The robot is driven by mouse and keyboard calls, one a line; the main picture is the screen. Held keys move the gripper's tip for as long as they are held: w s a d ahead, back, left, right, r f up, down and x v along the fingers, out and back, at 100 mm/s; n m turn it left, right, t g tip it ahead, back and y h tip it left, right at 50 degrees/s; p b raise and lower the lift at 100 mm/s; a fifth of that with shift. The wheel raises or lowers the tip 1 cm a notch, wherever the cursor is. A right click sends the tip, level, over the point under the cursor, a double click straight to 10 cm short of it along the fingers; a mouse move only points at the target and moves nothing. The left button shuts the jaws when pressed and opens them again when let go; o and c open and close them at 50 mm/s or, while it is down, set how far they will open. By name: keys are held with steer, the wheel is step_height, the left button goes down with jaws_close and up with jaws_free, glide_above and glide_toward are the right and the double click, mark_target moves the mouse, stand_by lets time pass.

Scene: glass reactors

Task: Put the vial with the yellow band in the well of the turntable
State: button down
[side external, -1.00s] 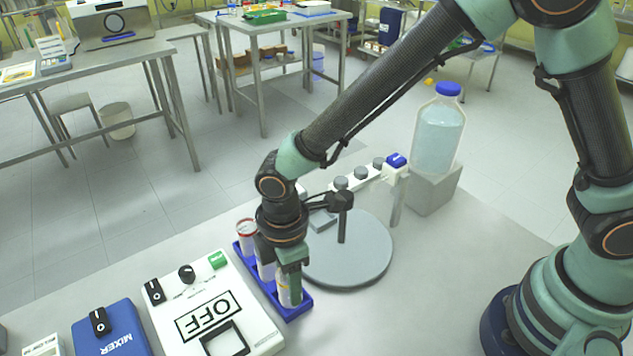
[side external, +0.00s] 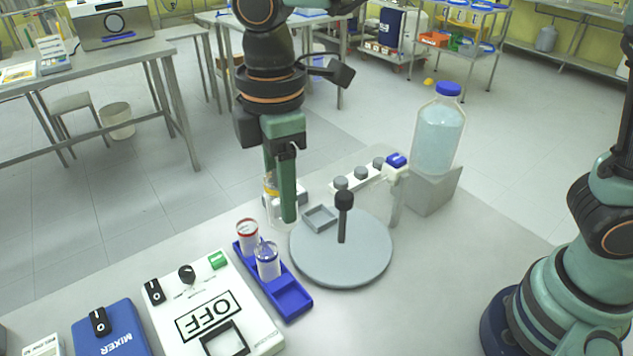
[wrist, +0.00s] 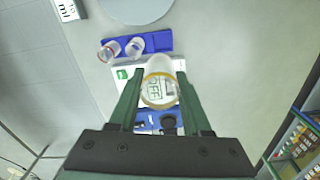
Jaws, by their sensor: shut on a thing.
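My gripper (side external: 284,192) is shut on the vial with the yellow band (side external: 270,187) and holds it up in the air, clear of the blue rack. In the wrist view the vial (wrist: 159,88) sits between the two green fingers, its yellow band near the rim. The grey round turntable (side external: 345,262) stands on the table, with a square well (side external: 320,218) at its back left edge and a dark post near its middle. In the side view my gripper is at the left of the turntable and above table height; the exact height is hard to tell.
The blue rack (side external: 293,301) holds a red-banded vial (side external: 247,236) and another vial (side external: 267,262); its front slot is empty. A white box marked OFF (side external: 208,318) and a blue mixer (side external: 110,329) stand left. A large bottle (side external: 438,135) stands behind right on a grey block.

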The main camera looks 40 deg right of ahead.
steer(key=shift+w+d+f+m, duration=0.95)
steer(key=shift+w+d+f, duration=0.85)
steer(key=shift+d+f, duration=0.65)
steer(key=shift+w+d+f+m, duration=1)
steer(key=shift+w+d+f, duration=0.85)
steer(key=shift+d+f, duration=0.6)
steer(key=shift+w+d+f+m, duration=0.95)
steer(key=shift+w+d+f, duration=0.85)
steer(key=shift+d+f, duration=0.65)
steer(key=shift+f, duration=0.8)
steer(key=shift+f, duration=0.3)
steer(key=shift+f, duration=0.45)
jaws_free()
